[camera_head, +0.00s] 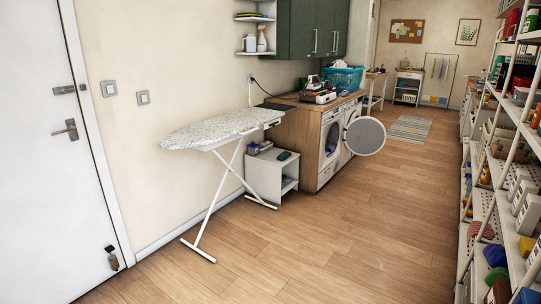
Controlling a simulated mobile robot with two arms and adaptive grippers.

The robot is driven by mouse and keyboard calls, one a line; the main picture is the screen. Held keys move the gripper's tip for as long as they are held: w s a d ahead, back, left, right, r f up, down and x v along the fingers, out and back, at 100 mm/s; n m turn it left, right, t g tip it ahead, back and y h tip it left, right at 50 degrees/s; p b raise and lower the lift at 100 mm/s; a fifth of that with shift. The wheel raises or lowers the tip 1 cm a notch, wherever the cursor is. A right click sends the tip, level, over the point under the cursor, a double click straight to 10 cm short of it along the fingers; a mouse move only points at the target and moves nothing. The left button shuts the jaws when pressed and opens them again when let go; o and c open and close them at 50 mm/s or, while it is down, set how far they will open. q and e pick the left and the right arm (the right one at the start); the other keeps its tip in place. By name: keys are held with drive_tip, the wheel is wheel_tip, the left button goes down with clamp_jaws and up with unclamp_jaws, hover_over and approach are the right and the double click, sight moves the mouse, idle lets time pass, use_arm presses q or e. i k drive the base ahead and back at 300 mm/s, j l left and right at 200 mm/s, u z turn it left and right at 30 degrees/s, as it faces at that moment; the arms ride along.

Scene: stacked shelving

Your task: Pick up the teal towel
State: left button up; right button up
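I cannot make out a teal towel for certain. A teal basket (343,79) stands on the wooden counter above the washing machines, and its contents are too small to tell. A small folded stack (251,15) with some blue-green in it lies on the wall shelf at upper left of the cabinets; I cannot tell if it holds a towel. Neither of my grippers is in view.
An ironing board (215,132) stands along the left wall beside a low white cabinet (265,175). A washer door (365,136) hangs open into the room. Loaded shelving (480,190) lines the right side. The wooden floor (370,230) between is clear.

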sight(284, 156)
drive_tip(key=i+j+z, duration=0.2)
drive_tip(key=i, duration=0.35)
drive_tip(key=i+j+z, duration=0.15)
drive_tip(key=i, duration=0.4)
drive_tip(key=i+j+z, duration=0.2)
drive_tip(key=i, duration=0.3)
drive_tip(key=i+z, duration=0.45)
drive_tip(key=i, duration=1.25)
drive_tip(key=i+u, duration=0.95)
drive_tip(key=i+l+u, duration=0.35)
drive_tip(key=u, duration=0.15)
drive_tip(key=i+l+u, duration=0.5)
